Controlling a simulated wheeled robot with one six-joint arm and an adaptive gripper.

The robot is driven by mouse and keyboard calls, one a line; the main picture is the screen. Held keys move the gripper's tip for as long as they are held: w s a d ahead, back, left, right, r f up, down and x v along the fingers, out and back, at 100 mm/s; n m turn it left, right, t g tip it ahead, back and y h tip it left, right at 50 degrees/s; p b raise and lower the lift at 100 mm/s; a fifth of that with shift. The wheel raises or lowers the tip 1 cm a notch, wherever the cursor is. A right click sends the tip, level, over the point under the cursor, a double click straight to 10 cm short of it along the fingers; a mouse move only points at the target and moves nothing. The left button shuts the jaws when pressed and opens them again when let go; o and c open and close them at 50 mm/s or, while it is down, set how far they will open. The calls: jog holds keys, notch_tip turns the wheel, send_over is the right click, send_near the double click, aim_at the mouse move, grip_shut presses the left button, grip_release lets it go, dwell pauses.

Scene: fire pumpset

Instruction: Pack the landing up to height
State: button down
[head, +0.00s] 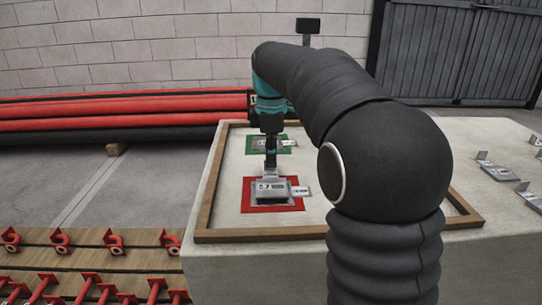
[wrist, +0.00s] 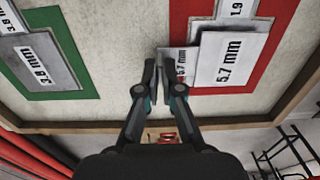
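In the head view, a red square (head: 248,205) bears metal plates, the top one (head: 268,190) with an upright tab. A green square (head: 252,148) farther back bears another grey plate (wrist: 42,68). In the wrist view, the plate by the red square (wrist: 275,45) reads 5.7 mm (wrist: 228,60). A small tag (wrist: 182,66) beside my fingers also reads 5.7 mm. My gripper (wrist: 160,80) is above the red square, its fingers almost together on a thin grey tab of the 5.7 mm plate. I cannot tell whether this plate touches what lies under it.
A wooden rim (head: 265,234) surrounds both squares on the pale table. Several loose metal plates (head: 500,172) lie on the table at the right. Red pipes (head: 120,115) lie behind, and red fittings (head: 115,242) stand on boards at the lower left.

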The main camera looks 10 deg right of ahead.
jog(key=shift+f, duration=0.4)
jog(key=c, duration=1.2)
grip_release()
jog(key=shift+c, duration=0.2)
notch_tip(320, 180, up, 12)
